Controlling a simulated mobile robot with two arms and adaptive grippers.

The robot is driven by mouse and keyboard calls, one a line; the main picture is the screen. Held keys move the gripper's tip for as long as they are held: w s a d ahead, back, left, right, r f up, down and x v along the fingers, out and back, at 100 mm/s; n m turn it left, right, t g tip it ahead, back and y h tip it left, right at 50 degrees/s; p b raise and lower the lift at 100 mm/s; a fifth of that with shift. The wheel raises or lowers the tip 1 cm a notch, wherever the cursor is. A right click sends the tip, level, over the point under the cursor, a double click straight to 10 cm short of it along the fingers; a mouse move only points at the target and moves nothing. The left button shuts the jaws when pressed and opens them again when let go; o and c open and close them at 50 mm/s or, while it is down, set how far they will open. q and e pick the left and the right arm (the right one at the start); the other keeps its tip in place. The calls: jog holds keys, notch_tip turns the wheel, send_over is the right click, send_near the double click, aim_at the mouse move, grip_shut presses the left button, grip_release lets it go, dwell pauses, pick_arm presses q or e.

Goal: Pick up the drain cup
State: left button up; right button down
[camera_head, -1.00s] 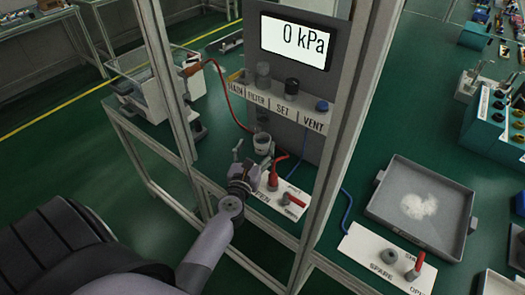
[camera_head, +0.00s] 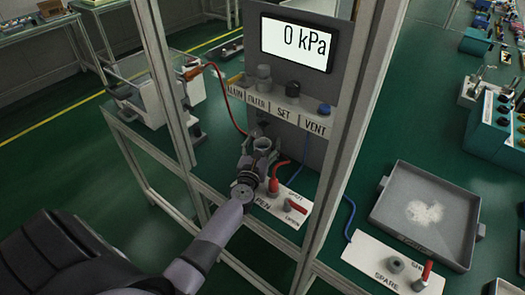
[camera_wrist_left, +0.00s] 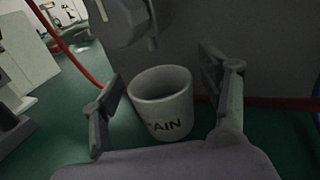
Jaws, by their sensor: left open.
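The drain cup (camera_wrist_left: 162,104) is a small pale cup with dark lettering ending in "AIN". In the left wrist view it stands on the green surface, leaning in the picture, between the two fingers. In the head view the cup (camera_head: 262,143) shows partly, below the labelled shelf and in front of the grey panel. My left gripper (camera_head: 259,152) is open, its fingers on either side of the cup; it also shows in the left wrist view (camera_wrist_left: 163,88). A gap shows between cup and fingers, so it is not held. My right gripper is not in view.
Metal frame posts (camera_head: 168,85) stand left and right of the cup. A red-handled valve (camera_head: 273,187) sits close right of my gripper. Above is a labelled shelf (camera_head: 280,112) with knobs. A grey tray (camera_head: 391,212) with white powder and a spare valve plate (camera_head: 365,262) lie right.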

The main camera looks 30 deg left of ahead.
pick_arm(q)
jog(key=c, duration=1.1)
jog(key=shift+o, duration=0.2)
jog(key=shift+r, duration=0.2)
